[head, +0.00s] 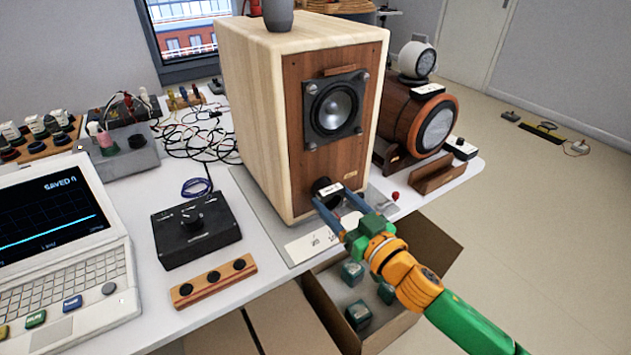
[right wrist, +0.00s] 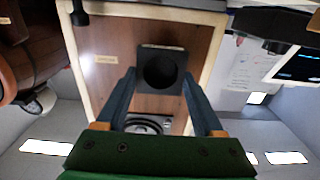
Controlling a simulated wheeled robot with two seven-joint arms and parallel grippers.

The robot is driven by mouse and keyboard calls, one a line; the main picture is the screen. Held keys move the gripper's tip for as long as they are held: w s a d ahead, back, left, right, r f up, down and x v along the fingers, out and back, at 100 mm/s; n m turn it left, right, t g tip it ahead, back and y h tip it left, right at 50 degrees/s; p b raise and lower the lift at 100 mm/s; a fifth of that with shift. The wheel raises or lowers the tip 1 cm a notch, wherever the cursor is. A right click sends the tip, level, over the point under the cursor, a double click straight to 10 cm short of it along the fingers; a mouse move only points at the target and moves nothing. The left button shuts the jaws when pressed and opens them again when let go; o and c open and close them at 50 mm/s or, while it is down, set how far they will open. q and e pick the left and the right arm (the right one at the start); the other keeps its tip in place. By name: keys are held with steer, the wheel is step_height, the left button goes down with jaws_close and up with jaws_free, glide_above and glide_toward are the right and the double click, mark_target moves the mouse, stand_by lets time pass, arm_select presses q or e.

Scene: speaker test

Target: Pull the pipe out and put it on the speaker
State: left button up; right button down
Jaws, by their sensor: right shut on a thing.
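The wooden speaker (head: 258,110) stands upright on the table, with a round driver in its brown front panel. The black pipe (head: 322,186) is low on that front, partly hidden by my gripper and a white label. In the right wrist view the pipe (right wrist: 162,70) shows a dark square flange with a round opening. My right gripper (head: 332,199) has its two blue fingers on either side of the flange and is shut on it. How far the pipe sticks out of the speaker cannot be told. My left gripper is not in view.
A grey cup (head: 278,14) stands on the speaker's top, which is otherwise largely bare. A brown barrel-shaped speaker (head: 418,118) is to the right. An open cardboard box (head: 430,250) with several green blocks sits below the table edge.

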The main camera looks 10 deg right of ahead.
steer(key=v, duration=0.8)
steer(key=shift+s+d+f, duration=0.15)
steer(key=shift+s+d, duration=0.05)
steer(key=shift+s, duration=0.05)
stand_by(0.6)
stand_by(0.4)
